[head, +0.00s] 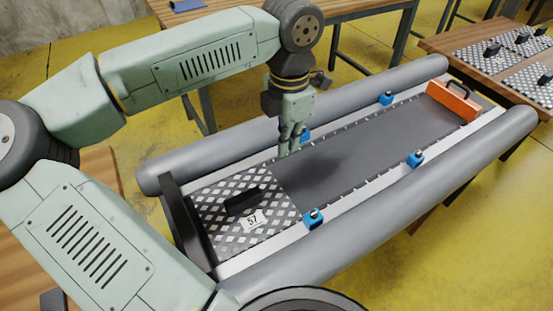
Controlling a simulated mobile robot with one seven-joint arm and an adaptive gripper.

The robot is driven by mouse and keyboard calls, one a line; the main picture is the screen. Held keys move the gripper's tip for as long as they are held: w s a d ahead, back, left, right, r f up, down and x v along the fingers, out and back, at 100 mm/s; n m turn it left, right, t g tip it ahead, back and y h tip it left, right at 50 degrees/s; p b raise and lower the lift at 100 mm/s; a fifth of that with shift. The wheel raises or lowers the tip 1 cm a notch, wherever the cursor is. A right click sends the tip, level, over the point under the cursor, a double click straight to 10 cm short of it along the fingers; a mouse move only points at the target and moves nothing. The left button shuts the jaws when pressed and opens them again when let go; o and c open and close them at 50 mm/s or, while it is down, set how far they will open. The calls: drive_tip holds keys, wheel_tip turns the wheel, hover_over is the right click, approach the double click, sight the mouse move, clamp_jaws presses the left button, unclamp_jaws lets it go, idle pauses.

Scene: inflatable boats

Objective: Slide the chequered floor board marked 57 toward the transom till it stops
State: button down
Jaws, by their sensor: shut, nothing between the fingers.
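The chequered floor board marked 57 (228,222) lies flat between the two grey tubes of the boat, at its left end. It has a black block-like grip (241,201) and a white label reading 57. A dark upright plank (187,222), which looks like the transom, stands across the boat just left of the board. I cannot tell whether they touch. My gripper (290,150) is shut and empty, pointing down over the dark floor, close to the board's right edge. I cannot tell whether its fingertips touch the board or the floor.
Grey tubes (400,189) flank the floor. Blue clamp-like blocks (313,217) sit along both sides. An orange piece with a black handle (452,101) stands at the far right end. More chequered boards (490,52) lie on a wooden table at right. The dark floor (355,150) between is clear.

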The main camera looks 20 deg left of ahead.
sight(261, 185)
drive_tip(key=f, duration=0.4)
drive_tip(key=f+p, duration=0.1)
drive_tip(key=f, duration=0.4)
drive_tip(key=shift+s, duration=0.2)
drive_tip(key=shift+s+a+f+p, duration=0.25)
drive_tip(key=shift+s+a+p, duration=0.45)
drive_tip(key=shift+s+a, duration=0.35)
drive_tip(key=shift+s+a+f, duration=0.15)
drive_tip(key=shift+s+a, duration=0.15)
drive_tip(key=shift+a, duration=0.05)
drive_tip(key=shift+s+a+f+b, duration=0.2)
drive_tip(key=shift+s+a+b, duration=0.15)
drive_tip(key=shift+b, duration=0.2)
drive_tip(key=shift+s+a+b, duration=0.3)
drive_tip(key=shift+s+b, duration=0.05)
drive_tip(key=shift+b, duration=0.1)
drive_tip(key=shift+s+a+r, duration=0.1)
drive_tip(key=shift+s+a, duration=0.05)
drive_tip(key=shift+a, duration=0.05)
drive_tip(key=shift+r, duration=0.1)
